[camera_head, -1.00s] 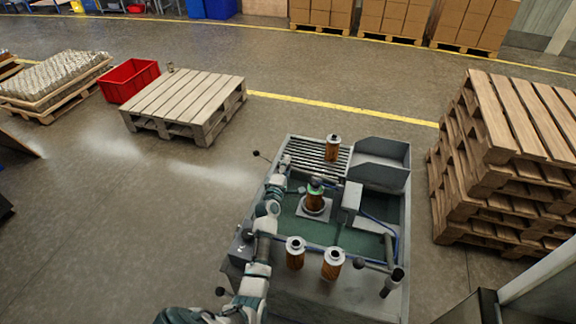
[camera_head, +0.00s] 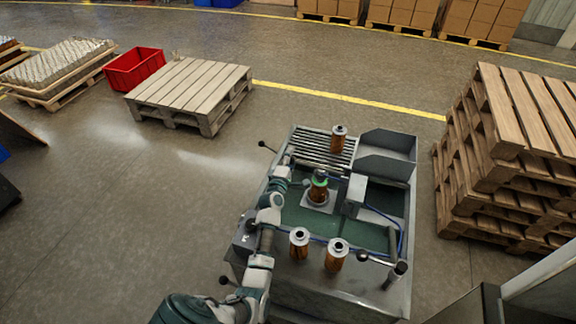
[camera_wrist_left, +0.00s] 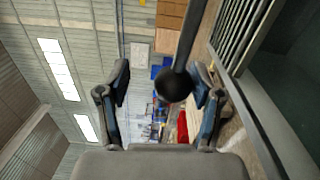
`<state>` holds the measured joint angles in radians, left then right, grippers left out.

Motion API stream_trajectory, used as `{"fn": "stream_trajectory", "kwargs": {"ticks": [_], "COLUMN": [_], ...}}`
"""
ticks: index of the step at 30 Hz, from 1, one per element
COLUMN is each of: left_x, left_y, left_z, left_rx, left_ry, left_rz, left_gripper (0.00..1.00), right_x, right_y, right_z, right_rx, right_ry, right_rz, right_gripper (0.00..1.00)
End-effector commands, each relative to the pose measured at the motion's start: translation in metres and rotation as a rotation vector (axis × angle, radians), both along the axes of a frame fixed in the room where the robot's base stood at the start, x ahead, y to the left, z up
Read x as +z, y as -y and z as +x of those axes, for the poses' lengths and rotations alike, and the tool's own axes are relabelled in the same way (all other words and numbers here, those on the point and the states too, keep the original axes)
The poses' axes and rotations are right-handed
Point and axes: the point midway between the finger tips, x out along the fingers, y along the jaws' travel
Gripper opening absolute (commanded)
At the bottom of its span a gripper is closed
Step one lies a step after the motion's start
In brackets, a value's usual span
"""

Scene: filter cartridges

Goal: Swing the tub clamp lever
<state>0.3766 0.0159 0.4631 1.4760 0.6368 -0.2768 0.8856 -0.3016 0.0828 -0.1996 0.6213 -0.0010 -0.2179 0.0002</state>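The grey tub bench (camera_head: 330,285) stands in front of me. A thin lever with a black ball knob (camera_head: 262,144) sticks out to the left from its far left side. My left gripper (camera_head: 286,158) is near that corner; its fingers are too small to make out in the head view. In the left wrist view the gripper (camera_wrist_left: 160,90) is open, and the black knob (camera_wrist_left: 174,84) shows between its two fingers, closer to the right one. I cannot tell whether it touches. A filter cartridge (camera_head: 318,190) with a green top stands in the tub centre. My right gripper is not in view.
Two cartridges (camera_head: 299,243) (camera_head: 336,254) stand at the near edge and one (camera_head: 338,138) on the slatted rack (camera_head: 312,148). A grey bin (camera_head: 388,155) is at the back right. Other black knobs show at the left (camera_head: 225,280) and right (camera_head: 362,256). Stacked pallets (camera_head: 500,160) stand right.

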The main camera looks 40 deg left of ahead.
Motion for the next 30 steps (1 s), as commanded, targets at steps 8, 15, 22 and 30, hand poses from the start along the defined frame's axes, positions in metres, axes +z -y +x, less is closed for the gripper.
{"fn": "stream_trajectory", "kwargs": {"ticks": [8, 15, 22, 30], "left_x": [-0.004, -0.008, -0.008, -0.008], "left_y": [0.015, 0.027, 0.031, 0.031], "left_z": [-0.055, -0.095, -0.106, -0.106], "left_rx": [0.002, 0.0, -0.001, -0.001], "left_ry": [-0.001, -0.005, -0.005, -0.004], "left_rz": [0.0, -0.001, -0.001, -0.002], "left_gripper": [0.64, 0.64, 0.64, 0.64], "right_x": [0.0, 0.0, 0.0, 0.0], "right_y": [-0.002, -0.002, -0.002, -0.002], "right_z": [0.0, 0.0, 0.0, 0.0], "right_rx": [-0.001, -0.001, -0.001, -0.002], "right_ry": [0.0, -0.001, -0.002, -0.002], "right_rz": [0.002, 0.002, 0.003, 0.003], "right_gripper": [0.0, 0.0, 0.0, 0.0]}}
